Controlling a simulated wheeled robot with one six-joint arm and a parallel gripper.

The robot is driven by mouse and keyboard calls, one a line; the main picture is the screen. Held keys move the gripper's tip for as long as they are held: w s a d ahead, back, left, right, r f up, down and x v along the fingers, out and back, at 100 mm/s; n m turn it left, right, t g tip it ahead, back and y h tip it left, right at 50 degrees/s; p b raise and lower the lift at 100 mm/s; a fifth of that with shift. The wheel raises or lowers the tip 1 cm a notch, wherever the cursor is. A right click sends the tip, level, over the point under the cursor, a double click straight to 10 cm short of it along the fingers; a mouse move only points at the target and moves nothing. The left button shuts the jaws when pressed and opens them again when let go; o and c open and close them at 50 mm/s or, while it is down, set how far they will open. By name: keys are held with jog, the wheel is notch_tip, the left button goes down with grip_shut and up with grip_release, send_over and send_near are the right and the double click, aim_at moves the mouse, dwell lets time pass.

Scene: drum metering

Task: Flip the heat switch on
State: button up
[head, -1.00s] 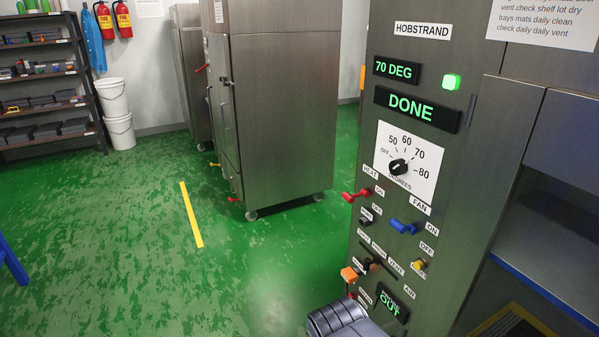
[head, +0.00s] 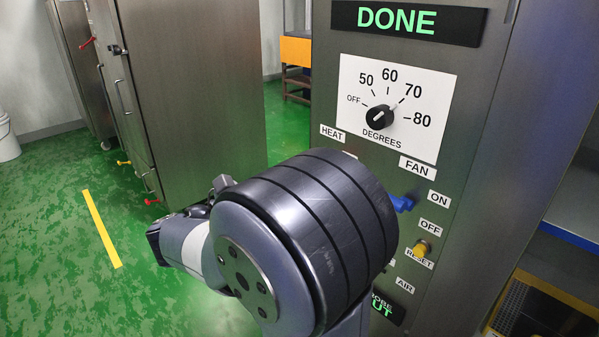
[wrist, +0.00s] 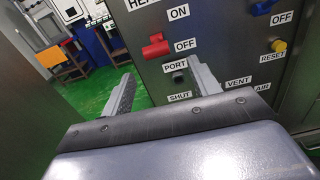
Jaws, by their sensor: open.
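The heat switch has a red handle (wrist: 155,47) and shows in the wrist view on the cabinet's front. In that view it appears level with the OFF label (wrist: 185,45) and below the ON label (wrist: 178,12). I cannot tell its exact tilt. My gripper (wrist: 161,70) is open and empty, its two fingers spread below the red handle in the picture and apart from it. In the head view my arm hides the heat switch and the fingers; only the HEAT label (head: 332,133) shows.
The blue fan handle (head: 403,203) and the yellow reset button (head: 422,247) are to the right on the same panel. The dial (head: 380,117) is above. The DONE display (head: 408,20) is lit. Another steel cabinet (head: 190,90) stands left, with open green floor before it.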

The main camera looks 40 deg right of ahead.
jog(key=d+b, duration=0.1)
jog(key=d, duration=0.2)
jog(key=w+d+b, duration=0.1)
jog(key=d, duration=0.3)
jog(key=d+b, duration=0.1)
jog(key=d, duration=0.2)
jog(key=shift+w+d+r, duration=0.15)
jog(key=shift+w+d, duration=0.05)
jog(key=shift+d, duration=0.2)
grip_shut()
jog(key=shift+r, duration=0.1)
